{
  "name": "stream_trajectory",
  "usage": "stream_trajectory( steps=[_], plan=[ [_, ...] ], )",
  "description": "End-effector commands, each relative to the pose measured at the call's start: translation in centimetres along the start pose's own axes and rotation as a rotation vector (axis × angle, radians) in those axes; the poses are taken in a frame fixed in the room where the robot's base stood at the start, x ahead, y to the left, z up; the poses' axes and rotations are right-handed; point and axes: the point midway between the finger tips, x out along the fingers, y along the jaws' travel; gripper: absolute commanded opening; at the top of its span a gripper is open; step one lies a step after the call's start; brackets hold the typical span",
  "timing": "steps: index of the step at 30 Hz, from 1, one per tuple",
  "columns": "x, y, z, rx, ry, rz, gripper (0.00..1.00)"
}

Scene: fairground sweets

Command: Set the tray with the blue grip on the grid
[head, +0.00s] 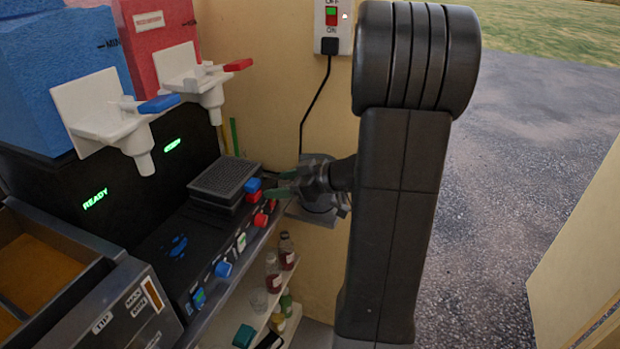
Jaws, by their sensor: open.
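A dark tray with a blue grip (252,185) sits at the right end of the black machine front, below the red spout. Its top (225,176) has a fine mesh-like pattern. A similar dark piece with a red grip (253,196) is directly beneath it, apparently stacked. My gripper (276,184) is open, just right of the blue grip, with its fingers pointing left towards it. I cannot tell whether the fingers touch the grip. A flat black surface with a blue stain (178,245) lies left of the stack. Which surface is the grid is unclear.
White spouts with a blue lever (158,104) and a red lever (238,65) overhang the machine front. Coloured knobs (222,269) line its front edge. Several bottles (273,272) stand on a shelf below. A switch box (332,27) hangs on the wall.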

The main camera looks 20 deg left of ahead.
Motion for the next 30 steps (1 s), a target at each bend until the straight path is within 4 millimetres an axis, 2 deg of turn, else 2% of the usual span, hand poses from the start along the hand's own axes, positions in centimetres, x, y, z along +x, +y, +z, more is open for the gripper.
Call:
stream_trajectory(
  steps=[6, 15, 21, 30],
  plan=[
    [-3.9, 0.1, -0.1, 0.001, 0.001, 0.006, 0.61],
    [-7.5, 0.1, -0.1, 0.0, 0.001, 0.002, 0.61],
    [-8.2, 0.0, 0.0, 0.001, 0.001, 0.0, 0.61],
    [-8.2, 0.0, 0.0, 0.001, 0.001, -0.001, 0.61]
  ],
)
